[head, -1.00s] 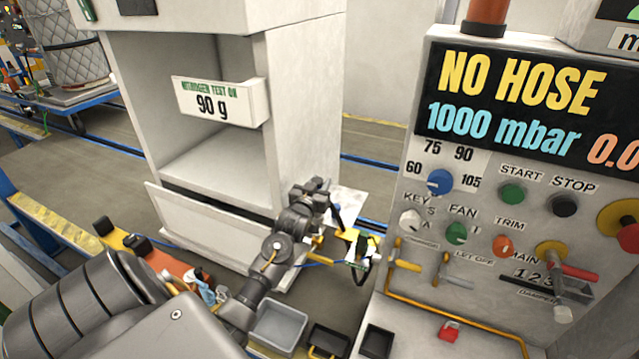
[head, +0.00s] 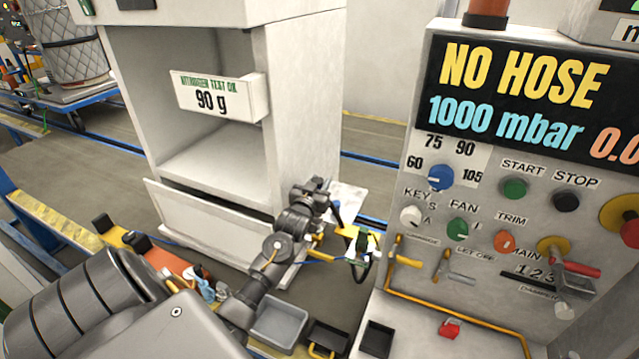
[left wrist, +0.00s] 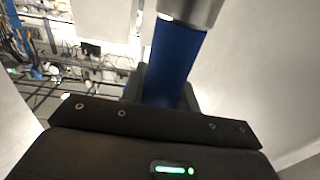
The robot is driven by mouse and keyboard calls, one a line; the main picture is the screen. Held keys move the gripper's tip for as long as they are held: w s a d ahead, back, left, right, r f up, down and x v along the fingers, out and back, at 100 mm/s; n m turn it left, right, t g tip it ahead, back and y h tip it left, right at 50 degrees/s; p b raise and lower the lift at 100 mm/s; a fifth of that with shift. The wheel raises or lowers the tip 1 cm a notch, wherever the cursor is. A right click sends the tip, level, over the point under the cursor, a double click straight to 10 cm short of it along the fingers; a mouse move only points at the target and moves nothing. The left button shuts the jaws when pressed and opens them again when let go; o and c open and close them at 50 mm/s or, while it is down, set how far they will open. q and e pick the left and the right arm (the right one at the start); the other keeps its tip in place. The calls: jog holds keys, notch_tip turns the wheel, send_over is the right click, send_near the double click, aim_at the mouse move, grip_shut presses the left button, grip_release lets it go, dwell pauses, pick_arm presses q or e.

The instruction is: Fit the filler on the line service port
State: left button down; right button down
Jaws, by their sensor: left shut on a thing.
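My left gripper (head: 330,199) is beside the lower right side of the white cabinet (head: 306,110). In the left wrist view its dark jaws are shut on a blue cylinder with a metal end (left wrist: 178,62), which looks like the filler. A yellow and dark part with a black loop (head: 362,243) is just right of and below the gripper. I cannot make out the line service port, or whether the filler touches anything. My right gripper is not in view.
A control panel (head: 480,250) stands close on the right; its screen (head: 520,90) reads "NO HOSE" and "1000 mbar". A grey tray (head: 279,326) and black bins (head: 376,340) are at the bottom. A sign (head: 217,95) on the cabinet reads "90 g". Open floor lies behind.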

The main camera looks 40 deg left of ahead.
pick_arm(q)
jog(key=shift+f+b, duration=1.2)
jog(key=shift+f, duration=0.7)
jog(key=c, duration=1)
grip_release()
jog(key=shift+o, duration=0.2)
jog(key=b+v, duration=0.2)
jog(key=v, duration=0.9)
jog(key=shift+w, duration=0.1)
